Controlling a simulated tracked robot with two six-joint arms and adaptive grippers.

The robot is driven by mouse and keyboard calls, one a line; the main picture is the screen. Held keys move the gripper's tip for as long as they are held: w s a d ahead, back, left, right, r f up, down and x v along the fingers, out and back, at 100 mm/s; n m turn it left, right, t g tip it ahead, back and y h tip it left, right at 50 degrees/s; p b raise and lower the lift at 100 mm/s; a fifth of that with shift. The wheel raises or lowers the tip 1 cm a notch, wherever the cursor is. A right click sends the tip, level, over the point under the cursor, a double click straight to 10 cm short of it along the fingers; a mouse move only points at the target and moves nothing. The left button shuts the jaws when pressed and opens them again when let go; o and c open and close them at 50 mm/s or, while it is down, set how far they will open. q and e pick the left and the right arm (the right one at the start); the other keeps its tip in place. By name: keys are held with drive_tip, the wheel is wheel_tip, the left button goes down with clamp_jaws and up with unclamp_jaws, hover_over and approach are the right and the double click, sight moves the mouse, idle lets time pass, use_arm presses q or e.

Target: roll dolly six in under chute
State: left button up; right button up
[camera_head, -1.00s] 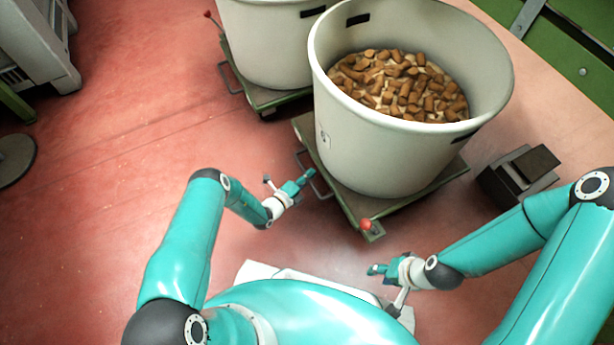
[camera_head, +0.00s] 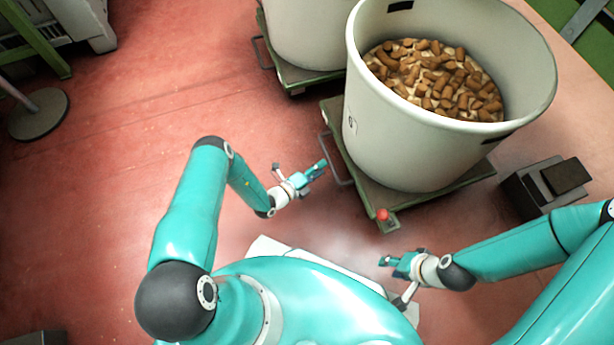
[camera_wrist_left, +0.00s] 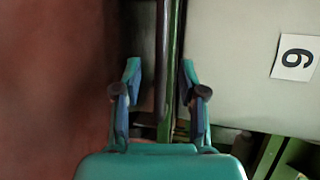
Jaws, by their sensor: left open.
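Dolly six is a green wheeled platform (camera_head: 470,178) carrying a big white tub (camera_head: 400,150) of cork stoppers (camera_head: 440,80). The tub's label, a black 6 on white (camera_wrist_left: 297,58), shows in the left wrist view. A thin metal handle (camera_head: 338,165) sticks out from the dolly's left side. My left gripper (camera_head: 318,168) is open just left of this handle; in the wrist view its fingers (camera_wrist_left: 160,85) stand either side of a dark upright bar (camera_wrist_left: 161,50). I cannot tell whether they touch it. My right gripper (camera_head: 386,261) is below the dolly's near corner, apart from it. I cannot identify the chute.
A second white tub (camera_head: 310,30) on a green dolly (camera_head: 300,78) stands behind. A dark block-like device (camera_head: 545,185) is on the floor to the right. A red knob (camera_head: 383,214) tops the dolly's near corner. Red floor at left is open, with a round base (camera_head: 38,115) beyond.

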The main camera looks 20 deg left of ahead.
use_arm(q)
drive_tip(key=v, duration=0.6)
idle(0.3)
